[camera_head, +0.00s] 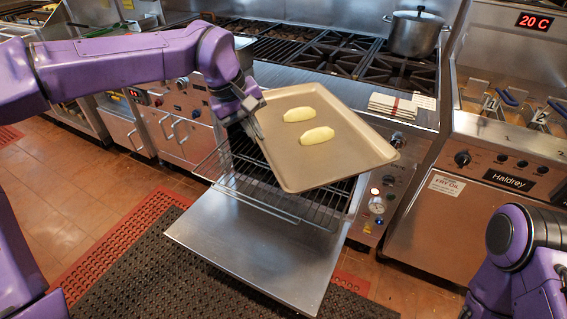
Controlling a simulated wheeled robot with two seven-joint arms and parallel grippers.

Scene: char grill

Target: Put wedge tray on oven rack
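The wedge tray (292,166) is a beige-grey baking tray with two pale yellow wedges (317,135) lying on it. My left gripper (254,128) is at the tray's left edge and appears shut on its rim. The tray is held in the air, slightly turned, above the oven rack (232,184). The wire rack is pulled partly out over the lowered oven door (258,250). The tray hides much of the rack and the oven opening. My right arm (520,250) is at the lower right; its gripper is out of the picture.
A range with black burner grates (335,52) stands above the oven, with a steel pot (415,33) at its back right. Folded towels (393,106) lie on the front ledge. A fryer (480,190) stands at the right. Black and red mats (140,255) cover the floor.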

